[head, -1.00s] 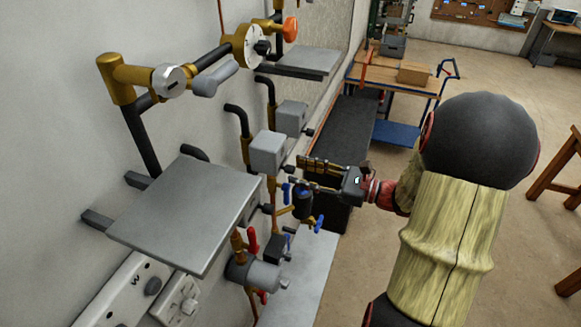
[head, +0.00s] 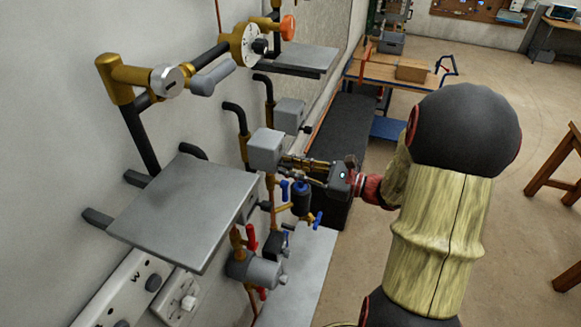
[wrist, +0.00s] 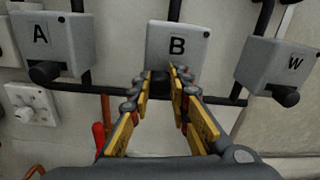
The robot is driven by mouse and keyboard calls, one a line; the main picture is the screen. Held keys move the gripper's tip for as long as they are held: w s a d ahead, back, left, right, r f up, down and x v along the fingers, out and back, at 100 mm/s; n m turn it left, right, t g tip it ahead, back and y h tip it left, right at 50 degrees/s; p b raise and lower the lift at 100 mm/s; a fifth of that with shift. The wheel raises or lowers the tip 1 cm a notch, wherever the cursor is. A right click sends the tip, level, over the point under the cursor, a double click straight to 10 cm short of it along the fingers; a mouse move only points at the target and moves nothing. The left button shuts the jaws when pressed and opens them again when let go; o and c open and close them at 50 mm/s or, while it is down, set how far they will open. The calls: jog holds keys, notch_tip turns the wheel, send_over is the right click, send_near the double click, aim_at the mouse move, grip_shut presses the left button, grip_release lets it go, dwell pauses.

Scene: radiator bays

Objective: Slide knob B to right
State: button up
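Box B (wrist: 178,45) is a grey box on the wall with a black letter B. It is in the middle of the wrist view and also shows in the head view (head: 265,149). Knob B (wrist: 160,77), dark and short, sticks out under the letter and is partly hidden by the fingers. My gripper (wrist: 161,78) has one fingertip on each side of knob B, and the knob fills the narrow gap, so it looks shut on it. In the head view my gripper (head: 286,165) is against the front of box B.
Grey box A (wrist: 52,40) is left of box B and grey box W (wrist: 278,65) is right, each with a dark knob. A metal shelf (head: 180,215) juts from the wall nearby. Pipes and a blue-handled valve (head: 301,195) lie just below my gripper.

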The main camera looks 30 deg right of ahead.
grip_shut()
dwell(0.3)
jog(key=w+d, duration=0.2)
jog(key=d, duration=0.1)
jog(key=shift+w, duration=0.2)
jog(key=shift+o, duration=0.7)
grip_release()
jog(key=o, duration=0.4)
jog(key=shift+w+d, duration=0.1)
jog(key=shift+d, duration=0.05)
jog(key=shift+o, duration=0.4)
